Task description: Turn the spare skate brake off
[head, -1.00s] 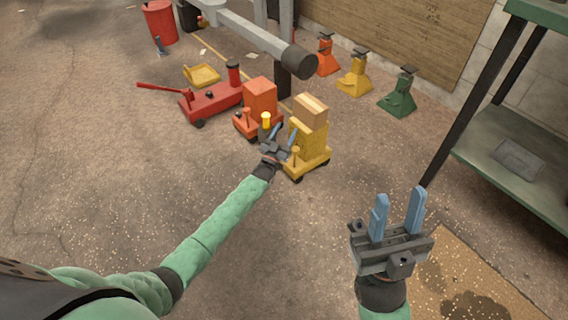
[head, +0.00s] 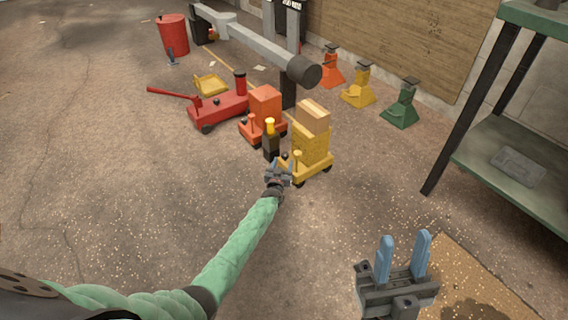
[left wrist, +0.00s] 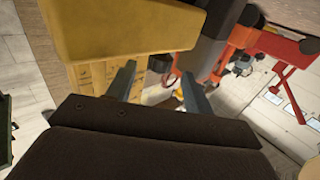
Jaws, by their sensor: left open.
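Two small wheeled skates stand on the floor in the head view: an orange one (head: 264,102) with an orange block, and a yellow one (head: 318,170) with a tan block on top. Each has a short upright lever at its near end; the yellow skate's lever (head: 297,157) is by my left gripper. I cannot tell which skate is the spare or how its brake is set. My left gripper (head: 279,170) is open and empty at the yellow skate's near left corner. The left wrist view shows its spread fingers (left wrist: 157,90) below a yellow body (left wrist: 120,28). My right gripper (head: 403,258) is open and empty at lower right.
A black post with a yellow top (head: 270,140) stands between the skates. A red floor jack (head: 218,107) is to the left. A grey beam (head: 250,42) reaches over behind. Orange, yellow and green stands (head: 402,105) line the wall. A shelf (head: 515,170) is at right. The left floor is clear.

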